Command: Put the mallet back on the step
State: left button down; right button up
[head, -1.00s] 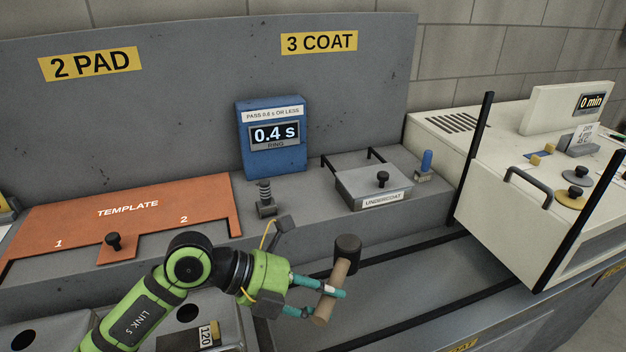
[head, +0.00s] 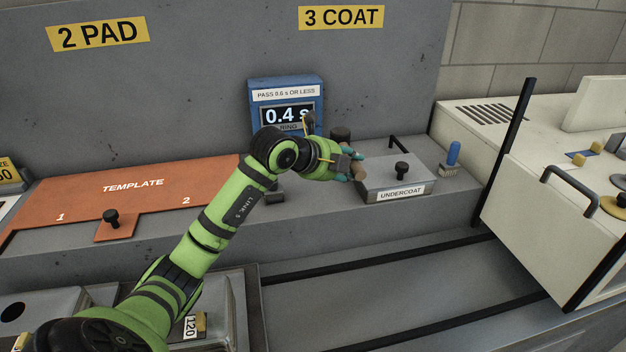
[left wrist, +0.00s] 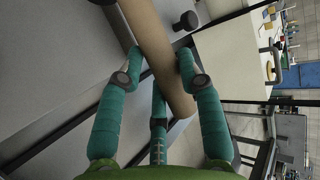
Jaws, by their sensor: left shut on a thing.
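The mallet has a dark head (head: 340,134) and a tan wooden handle (head: 358,168). My left gripper (head: 350,163) is shut on the handle, with the mallet over the grey step (head: 315,205), between the blue ring display and the undercoat box. In the left wrist view the handle (left wrist: 158,45) lies between the teal fingers of my left gripper (left wrist: 160,62). My gripper hides part of the handle in the head view, and I cannot tell whether the mallet touches the step. My right gripper is not in view.
The blue display (head: 285,93) reads 0.4 s behind my gripper. The undercoat box (head: 392,183) with its black knob is close on the right, and a blue-handled brush (head: 453,155) stands beyond it. An orange template (head: 150,188) lies left. The step's front strip looks bare.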

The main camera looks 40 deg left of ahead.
pick_arm(q)
jog(key=a+f, duration=0.1)
jog(key=a, duration=0.2)
jog(key=a+f+p, duration=0.1)
jog(key=a+f, duration=0.1)
jog(key=a, duration=0.1)
jog(key=a+f+p, duration=0.1)
jog(key=a, duration=0.2)
jog(key=shift+w+f, duration=0.25)
jog(key=shift+f, duration=0.15)
jog(key=shift+a+f, duration=0.25)
jog(key=shift+a, duration=0.05)
jog(key=shift+f, duration=0.2)
notch_tip(320, 180, down, 3)
jog(key=shift+f+p, duration=0.1)
jog(key=shift+p, duration=0.55)
jog(key=shift+f, duration=0.25)
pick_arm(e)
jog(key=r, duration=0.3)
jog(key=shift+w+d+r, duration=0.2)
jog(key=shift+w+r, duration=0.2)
